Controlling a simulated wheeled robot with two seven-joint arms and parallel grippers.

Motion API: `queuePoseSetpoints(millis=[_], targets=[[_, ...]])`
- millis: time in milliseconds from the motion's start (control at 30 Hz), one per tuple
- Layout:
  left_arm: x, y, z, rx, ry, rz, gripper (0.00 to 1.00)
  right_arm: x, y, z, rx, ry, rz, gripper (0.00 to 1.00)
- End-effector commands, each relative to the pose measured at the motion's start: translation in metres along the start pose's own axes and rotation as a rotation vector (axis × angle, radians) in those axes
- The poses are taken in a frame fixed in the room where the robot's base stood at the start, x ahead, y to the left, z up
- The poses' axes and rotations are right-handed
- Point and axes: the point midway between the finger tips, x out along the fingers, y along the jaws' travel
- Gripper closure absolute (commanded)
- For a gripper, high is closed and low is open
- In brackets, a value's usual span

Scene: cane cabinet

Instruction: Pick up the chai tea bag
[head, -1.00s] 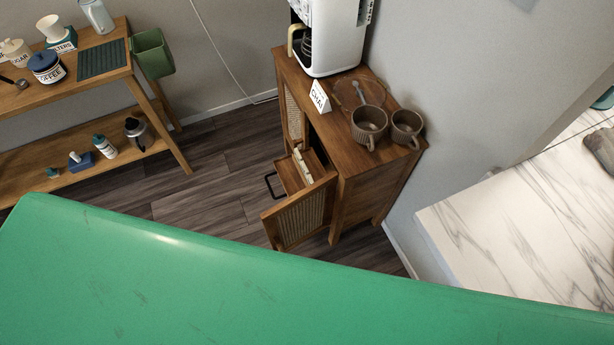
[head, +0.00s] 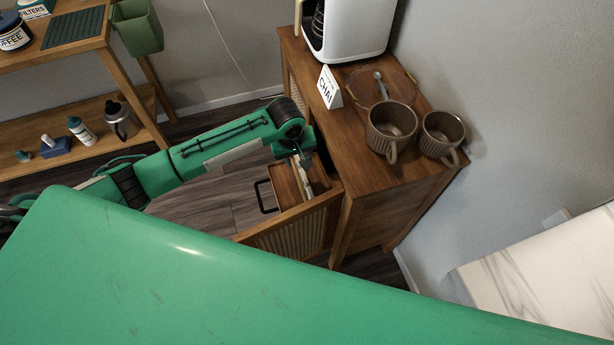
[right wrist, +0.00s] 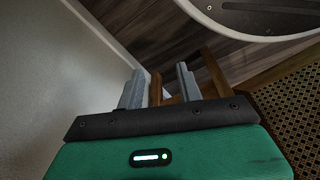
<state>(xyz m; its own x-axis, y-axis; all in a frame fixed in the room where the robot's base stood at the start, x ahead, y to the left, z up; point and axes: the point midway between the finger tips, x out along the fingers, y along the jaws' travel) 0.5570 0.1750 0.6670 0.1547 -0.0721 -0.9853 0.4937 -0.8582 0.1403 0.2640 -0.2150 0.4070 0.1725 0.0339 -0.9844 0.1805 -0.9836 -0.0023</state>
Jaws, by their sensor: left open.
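A wooden cane cabinet (head: 370,205) stands at centre right in the head view, with a small white CHAI sign (head: 329,87) on its top. Its drawer (head: 284,187) is pulled out, and pale, thin packets (head: 308,186) stand in it. I cannot tell which packet is the chai tea bag. My left gripper (head: 301,168) is open and points down over the drawer, close to the packets; whether it touches them is unclear. My right gripper (right wrist: 160,88) is open in the right wrist view, with nothing seen between its fingers. It is not seen in the head view.
Two brown mugs (head: 391,130) (head: 442,134) and a white coffee maker (head: 348,28) stand on the cabinet. An open cane door (head: 290,236) is below the drawer. A wooden shelf (head: 88,75) stands left; a marble counter (head: 540,265) is at right.

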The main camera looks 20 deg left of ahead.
Motion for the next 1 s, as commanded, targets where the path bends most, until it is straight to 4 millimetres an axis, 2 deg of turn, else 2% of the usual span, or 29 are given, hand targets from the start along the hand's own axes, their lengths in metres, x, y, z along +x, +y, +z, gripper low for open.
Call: queuePoseSetpoints(millis=[300,633,900,1000], targets=[[0.061,0.0,0.001,-0.003,-0.003,-0.003,0.57,-0.021,-0.002,-0.014,0.004,0.005,-0.004,0.64],[0.09,-0.001,0.001,-0.001,-0.001,-0.001,0.57,-0.033,-0.003,-0.019,0.006,0.007,-0.006,0.64],[0.128,-0.002,0.002,-0.001,0.0,-0.001,0.57,-0.051,-0.005,-0.028,0.009,0.011,-0.009,0.64],[0.133,-0.002,0.002,-0.001,0.0,-0.001,0.57,-0.054,-0.005,-0.028,0.009,0.009,-0.009,0.64]])
